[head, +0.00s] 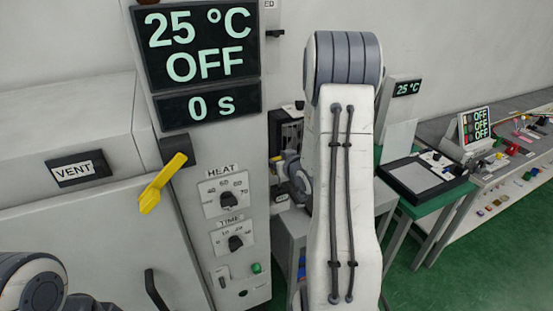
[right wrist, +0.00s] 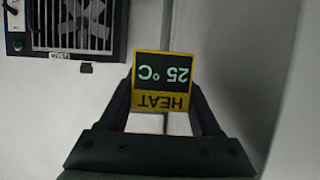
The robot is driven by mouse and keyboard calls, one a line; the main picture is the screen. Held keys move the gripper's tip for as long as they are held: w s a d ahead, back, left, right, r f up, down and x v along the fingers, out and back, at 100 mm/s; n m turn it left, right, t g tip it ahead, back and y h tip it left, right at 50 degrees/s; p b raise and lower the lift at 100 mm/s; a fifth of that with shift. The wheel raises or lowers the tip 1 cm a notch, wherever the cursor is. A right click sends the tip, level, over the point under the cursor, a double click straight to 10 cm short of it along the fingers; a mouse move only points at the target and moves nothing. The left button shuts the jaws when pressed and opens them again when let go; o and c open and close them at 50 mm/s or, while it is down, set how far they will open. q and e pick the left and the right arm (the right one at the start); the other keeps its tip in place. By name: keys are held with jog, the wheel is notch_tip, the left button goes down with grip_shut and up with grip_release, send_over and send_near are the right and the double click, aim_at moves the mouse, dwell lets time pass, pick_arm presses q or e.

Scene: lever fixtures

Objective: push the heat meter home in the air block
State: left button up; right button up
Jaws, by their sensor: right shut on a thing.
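The heat meter (right wrist: 163,73) is a small yellow-framed block with a dark face reading 25 °C and a HEAT label, upside down in the right wrist view. My right gripper (right wrist: 164,92) is shut on it, one finger at each side. A dark-framed unit with a fan grille (right wrist: 75,22), probably the air block, is at the upper left of that view, apart from the meter. Its small label is too blurred to read. In the head view a dark-framed unit (head: 287,132) shows partly behind my right arm, which hides the meter. My left gripper is out of view.
A tall oven panel (head: 222,165) with HEAT and TIME knobs and a yellow lever (head: 162,183) stands left of my right arm. A green-topped bench (head: 425,190) and a long table (head: 510,165) with small parts are at the right.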

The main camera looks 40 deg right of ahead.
jog(key=shift+f+b, duration=2)
jog(key=shift+f, duration=0.25)
jog(key=o, duration=1.4)
jog(key=shift+b+v, duration=4.95)
jog(key=shift+v, duration=0.3)
jog(key=shift+r, duration=0.1)
